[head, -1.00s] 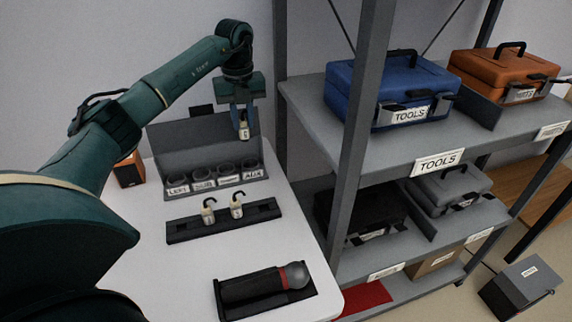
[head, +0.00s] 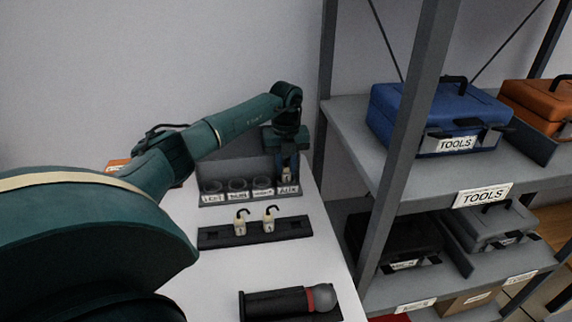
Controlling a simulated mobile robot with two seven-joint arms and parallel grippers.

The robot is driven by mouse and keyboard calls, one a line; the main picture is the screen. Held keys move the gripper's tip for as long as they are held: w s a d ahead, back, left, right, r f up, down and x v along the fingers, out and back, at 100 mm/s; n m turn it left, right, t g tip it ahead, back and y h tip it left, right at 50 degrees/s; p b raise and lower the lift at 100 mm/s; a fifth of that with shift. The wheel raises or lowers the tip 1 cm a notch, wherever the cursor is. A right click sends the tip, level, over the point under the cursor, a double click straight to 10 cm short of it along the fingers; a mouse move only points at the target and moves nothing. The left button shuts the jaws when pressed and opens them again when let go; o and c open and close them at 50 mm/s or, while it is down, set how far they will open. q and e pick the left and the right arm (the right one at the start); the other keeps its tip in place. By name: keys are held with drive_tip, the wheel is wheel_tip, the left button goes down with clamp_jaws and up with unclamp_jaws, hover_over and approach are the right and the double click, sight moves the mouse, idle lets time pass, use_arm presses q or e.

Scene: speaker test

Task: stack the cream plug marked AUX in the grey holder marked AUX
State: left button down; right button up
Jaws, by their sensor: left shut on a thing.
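My left gripper (head: 287,168) is shut on a cream plug (head: 287,174) and holds it upright at the rightmost grey holder (head: 289,189), marked AUX, at the right end of the holder row. The plug's lower end is at the holder's opening; I cannot tell how deep it sits. The writing on the plug is too small to read. The holder's rim is mostly hidden behind the plug and fingers. My right gripper is not in view.
Two more cream plugs with black hooks, a left one (head: 241,222) and a right one (head: 269,219), stand in a black rack (head: 212,238). A microphone (head: 280,302) lies in a tray in front. A grey shelf post (head: 408,150) rises right of the white table (head: 215,285).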

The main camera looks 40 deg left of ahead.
sight(286, 166)
use_arm(q)
drive_tip(key=shift+f, duration=0.35)
drive_tip(key=c, duration=1.3)
unclamp_jaws()
wheel_tip(286, 166, up, 13)
drive_tip(key=shift+f, duration=0.1)
